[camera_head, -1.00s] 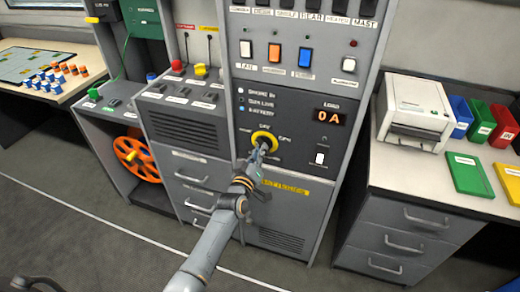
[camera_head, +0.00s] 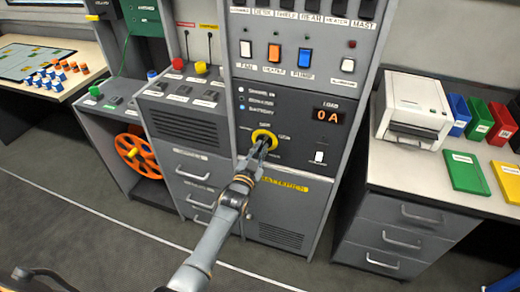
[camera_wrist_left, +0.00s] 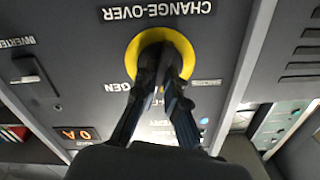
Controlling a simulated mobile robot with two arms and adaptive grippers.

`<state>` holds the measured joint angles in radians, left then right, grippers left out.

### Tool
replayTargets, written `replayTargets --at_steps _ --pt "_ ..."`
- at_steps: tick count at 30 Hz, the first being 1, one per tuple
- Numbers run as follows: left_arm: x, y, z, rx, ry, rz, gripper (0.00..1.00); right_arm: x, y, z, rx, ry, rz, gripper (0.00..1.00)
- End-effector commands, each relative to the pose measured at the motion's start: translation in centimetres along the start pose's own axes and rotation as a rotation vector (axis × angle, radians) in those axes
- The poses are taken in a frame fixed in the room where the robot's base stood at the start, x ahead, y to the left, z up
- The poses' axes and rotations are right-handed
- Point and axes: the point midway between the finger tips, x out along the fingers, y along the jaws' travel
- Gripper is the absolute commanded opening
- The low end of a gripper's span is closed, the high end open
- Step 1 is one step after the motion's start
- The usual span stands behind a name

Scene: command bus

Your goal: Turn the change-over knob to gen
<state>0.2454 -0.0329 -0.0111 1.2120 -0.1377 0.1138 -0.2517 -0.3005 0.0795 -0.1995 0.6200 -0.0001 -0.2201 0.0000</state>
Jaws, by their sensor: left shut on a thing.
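The change-over knob has a yellow ring (camera_head: 264,135) and sits on the dark front panel of the tall grey cabinet. In the left wrist view its ring (camera_wrist_left: 189,48) shows upside down, under the "CHANGE-OVER" lettering, with the "GEN" mark (camera_wrist_left: 116,87) to its left in that picture. My left gripper (camera_head: 262,147) is at the knob, its fingers shut on the knob's middle. In the left wrist view the fingers (camera_wrist_left: 162,72) cover the knob's centre, so its pointer cannot be read. My right gripper is not in view.
Left of the knob are three small lamps, the lowest lit blue (camera_head: 243,108). The load display (camera_head: 328,116) reads 0 A, with a white switch (camera_head: 319,157) below it. A desk (camera_head: 420,175) with a printer (camera_head: 413,110) stands at the right. An orange reel (camera_head: 139,157) is at the left.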

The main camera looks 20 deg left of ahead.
Motion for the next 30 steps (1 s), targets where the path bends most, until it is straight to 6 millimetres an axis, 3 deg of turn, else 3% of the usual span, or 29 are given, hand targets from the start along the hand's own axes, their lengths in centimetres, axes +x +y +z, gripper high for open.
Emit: replayTargets --at_steps 18,30 --pt "-0.1 0.1 0.2 0.531 -0.002 0.001 0.0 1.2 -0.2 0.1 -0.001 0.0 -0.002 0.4" --pt "-0.1 0.1 0.2 0.686 -0.004 0.002 0.0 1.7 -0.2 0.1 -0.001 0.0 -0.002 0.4"
